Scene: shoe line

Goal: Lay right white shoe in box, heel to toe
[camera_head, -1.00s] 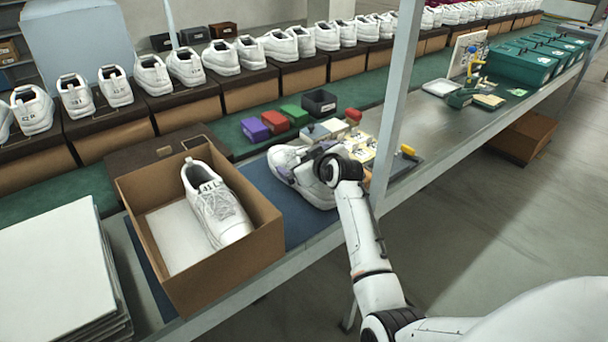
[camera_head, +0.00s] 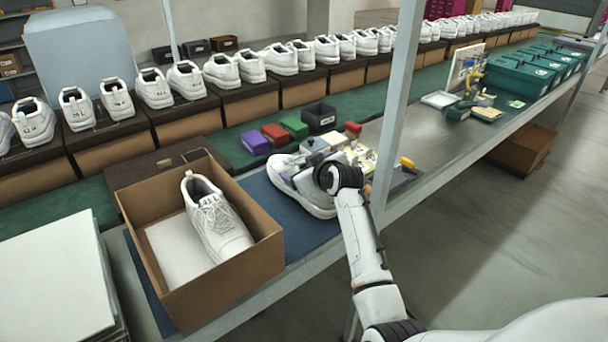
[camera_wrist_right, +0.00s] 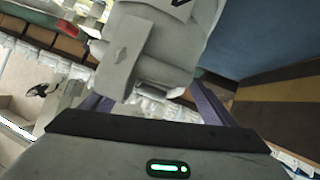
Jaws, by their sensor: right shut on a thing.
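One white shoe (camera_head: 218,222) lies in the open brown cardboard box (camera_head: 225,283), along the box's right side, with its sole down and laces up. Pale paper or lining shows to its left. A second white shoe (camera_head: 318,204) is at the blue mat (camera_head: 262,196), right of the box. My right gripper (camera_head: 318,172) is shut on this shoe's upper part; the wrist partly hides it. In the right wrist view, the white shoe (camera_wrist_right: 170,45) sits between the purple fingers of the gripper (camera_wrist_right: 150,98). I cannot tell whether its sole touches the mat. My left gripper is not in view.
Pale flat sheets (camera_head: 55,285) are stacked left of the box. A grey post (camera_head: 398,110) stands right of my right wrist. Small coloured boxes (camera_head: 275,134) and a black bin (camera_head: 318,117) lie behind the shoe. White shoes on boxes line the back.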

